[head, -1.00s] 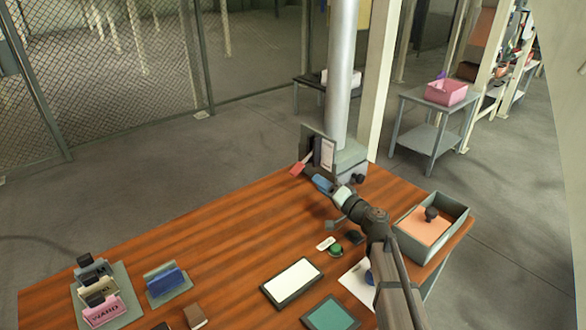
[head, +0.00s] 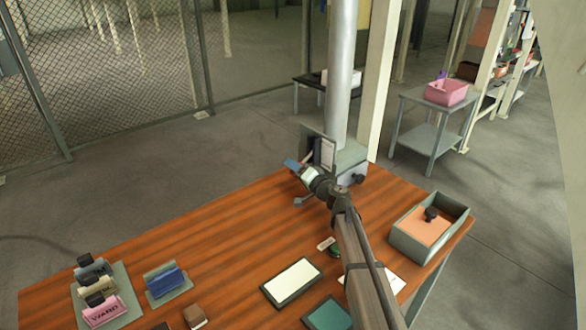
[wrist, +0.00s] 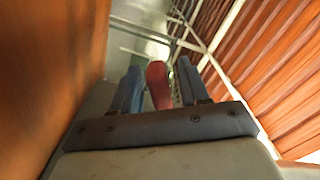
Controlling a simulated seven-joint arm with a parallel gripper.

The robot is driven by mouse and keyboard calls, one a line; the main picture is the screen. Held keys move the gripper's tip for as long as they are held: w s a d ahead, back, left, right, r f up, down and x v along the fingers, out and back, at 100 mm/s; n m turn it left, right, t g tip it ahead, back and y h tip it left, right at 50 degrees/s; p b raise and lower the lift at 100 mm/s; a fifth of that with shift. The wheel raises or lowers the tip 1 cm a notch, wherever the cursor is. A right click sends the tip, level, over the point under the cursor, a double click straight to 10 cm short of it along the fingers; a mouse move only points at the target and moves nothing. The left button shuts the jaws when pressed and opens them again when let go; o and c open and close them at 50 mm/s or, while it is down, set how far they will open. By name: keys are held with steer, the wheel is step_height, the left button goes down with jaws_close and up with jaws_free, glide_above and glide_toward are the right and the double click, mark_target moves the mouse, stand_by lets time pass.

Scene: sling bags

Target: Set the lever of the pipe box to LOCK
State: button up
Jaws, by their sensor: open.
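The pipe box (head: 350,160) is a grey box at the back edge of the table, at the foot of a thick grey pipe (head: 343,75). A pale panel shows on its front; I cannot read any LOCK mark. My gripper (head: 291,164) is in front of the box's left side, at the far end of my outstretched arm. In the wrist view my gripper (wrist: 158,70) is open, with a blue finger on each side of the red lever (wrist: 157,88). The lever is hidden behind my gripper in the head view. I cannot tell whether the fingers touch it.
A grey tray with an orange inside and a dark knob (head: 431,214) stands at the table's right. A white pad (head: 292,282), a green pad (head: 328,315), a blue holder (head: 167,281) and a card rack (head: 101,298) lie nearer. The middle left of the table (head: 215,240) is clear.

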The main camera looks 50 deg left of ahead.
steer(key=shift+a, duration=0.45)
steer(key=shift+c, duration=0.4)
jaws_close()
